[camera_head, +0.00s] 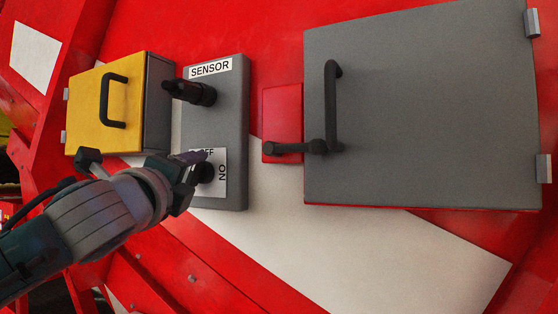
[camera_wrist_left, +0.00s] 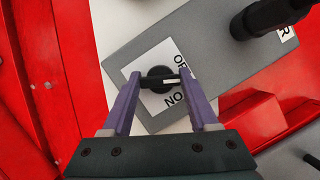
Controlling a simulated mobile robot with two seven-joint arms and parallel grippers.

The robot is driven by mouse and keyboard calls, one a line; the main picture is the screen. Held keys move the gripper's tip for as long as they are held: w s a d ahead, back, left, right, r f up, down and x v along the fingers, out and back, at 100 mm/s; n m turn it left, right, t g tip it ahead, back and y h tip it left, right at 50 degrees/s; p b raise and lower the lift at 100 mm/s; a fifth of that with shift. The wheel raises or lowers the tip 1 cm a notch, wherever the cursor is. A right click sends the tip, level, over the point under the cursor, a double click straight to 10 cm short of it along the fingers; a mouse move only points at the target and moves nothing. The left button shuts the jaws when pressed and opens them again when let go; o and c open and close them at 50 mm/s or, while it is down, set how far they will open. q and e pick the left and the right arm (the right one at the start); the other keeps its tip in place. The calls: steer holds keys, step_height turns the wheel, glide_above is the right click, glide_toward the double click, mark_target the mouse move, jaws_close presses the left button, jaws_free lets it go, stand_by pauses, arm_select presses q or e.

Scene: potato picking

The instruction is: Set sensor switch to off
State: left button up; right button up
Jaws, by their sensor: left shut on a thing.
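The grey sensor panel (camera_head: 232,125) carries a white SENSOR label (camera_head: 210,69) at its top. Low on it a black rotary switch knob (camera_head: 206,173) sits on a white plate with OFF at the top and ON at the right; the knob also shows in the left wrist view (camera_wrist_left: 158,72). My left gripper (camera_head: 200,164) is shut on this knob, a purple finger on each side in the left wrist view (camera_wrist_left: 160,78). The knob's white mark points right in that view, near the gap between OFF and ON; its exact setting is unclear. My right gripper is not in view.
A black knob (camera_head: 190,92) sticks out above the switch. A yellow box (camera_head: 92,108) with a black handle stands left. A large grey door (camera_head: 430,110) with a black handle is right, beside a black lever (camera_head: 290,148) on a red plate.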

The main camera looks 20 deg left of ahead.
arm_select(q)
steer(key=n+p, duration=0.1)
steer(key=n, duration=0.1)
steer(key=n+g+p, duration=0.1)
steer(key=n+p, duration=0.1)
steer(key=shift+r+g, duration=0.2)
steer(key=shift+g, duration=0.1)
steer(key=shift+f+n+p, duration=0.1)
steer(key=shift+n+p, duration=0.5)
steer(key=shift+n, duration=0.2)
steer(key=o, duration=1.4)
